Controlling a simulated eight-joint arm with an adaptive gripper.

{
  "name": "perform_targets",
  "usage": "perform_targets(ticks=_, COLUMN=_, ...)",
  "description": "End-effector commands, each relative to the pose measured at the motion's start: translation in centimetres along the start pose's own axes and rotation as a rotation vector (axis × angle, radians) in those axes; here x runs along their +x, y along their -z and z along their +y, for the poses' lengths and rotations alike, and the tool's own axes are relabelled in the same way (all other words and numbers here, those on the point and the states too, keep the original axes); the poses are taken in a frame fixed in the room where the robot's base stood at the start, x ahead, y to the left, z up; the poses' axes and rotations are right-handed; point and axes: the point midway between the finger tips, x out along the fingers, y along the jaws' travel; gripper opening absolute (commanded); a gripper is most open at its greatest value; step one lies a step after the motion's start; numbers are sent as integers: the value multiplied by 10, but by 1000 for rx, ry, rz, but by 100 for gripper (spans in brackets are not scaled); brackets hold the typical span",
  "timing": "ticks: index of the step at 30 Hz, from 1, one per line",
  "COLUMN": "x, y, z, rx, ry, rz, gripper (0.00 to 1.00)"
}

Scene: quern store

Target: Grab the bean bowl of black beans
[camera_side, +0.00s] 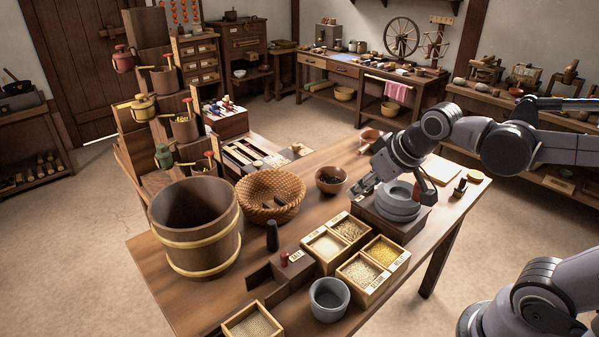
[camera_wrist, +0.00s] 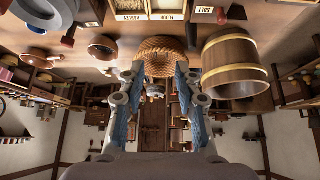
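A small brown bowl (camera_side: 331,188) with dark contents, which look like the black beans, stands on the wooden table (camera_side: 200,300) just right of the wicker basket. What seems to be the same bowl shows in the wrist view (camera_wrist: 102,48), left of the basket; its contents are hard to make out there. My gripper (camera_side: 362,188) is to the right of the bowl in the side view, near the stone quern, and does not touch the bowl. In the wrist view my gripper (camera_wrist: 159,72) has its two blue-grey fingers apart with nothing held between them.
The wicker basket (camera_side: 270,190) and wooden bucket (camera_side: 198,225) stand left of the bowl. The grey quern (camera_side: 398,207) is beside my gripper. Grain boxes (camera_side: 345,228) and a grey pot (camera_side: 329,300) stand nearer the front. Another brown bowl (camera_side: 369,136) sits behind my arm.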

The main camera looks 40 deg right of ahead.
Motion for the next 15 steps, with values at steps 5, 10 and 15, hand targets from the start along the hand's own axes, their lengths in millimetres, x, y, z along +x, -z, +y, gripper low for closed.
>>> perform_targets(ticks=5, x=18, y=47, z=15, rx=29, ry=-40, rz=-33, gripper=33)
perform_targets(ticks=10, x=44, y=85, z=31, rx=59, ry=-77, rz=-65, gripper=33)
perform_targets(ticks=15, x=79, y=118, z=48, rx=88, ry=-115, rz=-96, gripper=33)
